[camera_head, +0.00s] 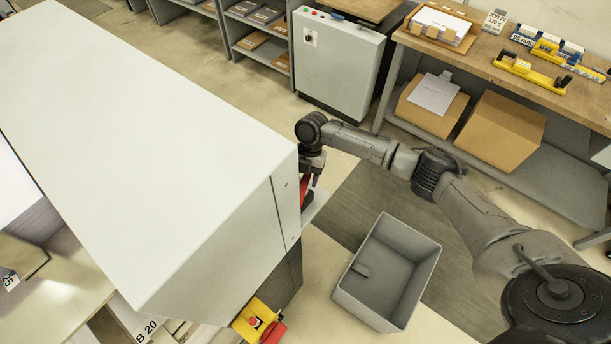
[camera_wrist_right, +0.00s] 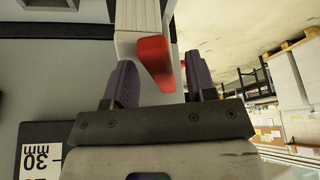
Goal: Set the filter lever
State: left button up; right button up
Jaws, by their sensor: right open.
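A red lever handle (camera_wrist_right: 155,62), likely the filter lever, sits at the end of a pale grey block in the right wrist view. My right gripper (camera_wrist_right: 160,80) is open, with its two purple-grey fingers on either side of the red handle and gaps showing. In the head view my right gripper (camera_head: 313,180) is at the right side of the large pale machine (camera_head: 150,130), by a red part (camera_head: 305,191) partly hidden by the machine and the gripper. My left gripper is not in view.
A grey open bin (camera_head: 388,270) stands on the floor below my right arm. A yellow box with a red button (camera_head: 254,321) is on the machine's near corner. A "30 mm" label (camera_wrist_right: 40,160) shows in the wrist view. A workbench (camera_head: 480,62) stands behind.

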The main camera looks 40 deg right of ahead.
jog(key=shift+c, duration=0.3)
jog(key=c, duration=0.6)
grip_shut()
